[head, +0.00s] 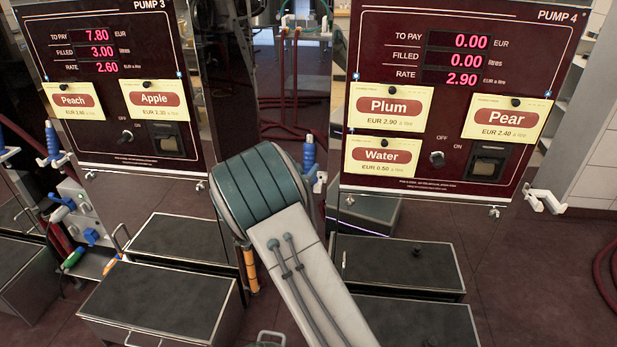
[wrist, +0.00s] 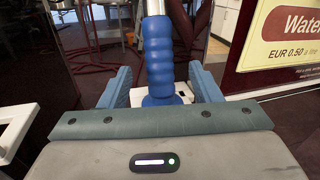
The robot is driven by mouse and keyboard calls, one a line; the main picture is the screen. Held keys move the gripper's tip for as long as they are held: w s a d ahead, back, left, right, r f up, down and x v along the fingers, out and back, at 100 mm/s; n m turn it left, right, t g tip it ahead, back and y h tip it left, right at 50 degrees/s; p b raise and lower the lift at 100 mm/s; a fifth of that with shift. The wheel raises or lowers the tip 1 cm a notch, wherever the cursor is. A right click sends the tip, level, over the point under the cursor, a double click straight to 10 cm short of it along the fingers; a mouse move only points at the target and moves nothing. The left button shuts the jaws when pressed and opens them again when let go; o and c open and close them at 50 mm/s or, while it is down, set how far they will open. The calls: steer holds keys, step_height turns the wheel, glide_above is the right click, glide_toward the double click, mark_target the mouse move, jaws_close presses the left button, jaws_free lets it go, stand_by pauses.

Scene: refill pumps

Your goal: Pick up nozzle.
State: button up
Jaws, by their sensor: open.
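The nozzle (wrist: 157,50) has a ribbed blue grip and stands upright at the side of Pump 4 in the wrist view. My gripper (wrist: 163,78) is open, with one blue finger on each side of the grip. Gaps show between the grip and both fingers, so it is not clamped. In the head view a blue nozzle grip (head: 309,152) shows just right of my arm, which hides my fingers there. The nozzle's lower part is hidden behind the gripper body in the wrist view.
Pump 4 (head: 460,20) stands right of my arm, with Plum, Pear and Water labels. Pump 3 (head: 110,20) stands left. White hooks (head: 545,200) stick out from Pump 4's right side. Dark boxes (head: 160,300) stand low in front. Another blue nozzle (head: 52,140) hangs far left.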

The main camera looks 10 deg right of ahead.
mark_target(311, 156)
steer(key=x, duration=0.7)
steer(key=shift+w, duration=0.2)
steer(key=c, duration=1.2)
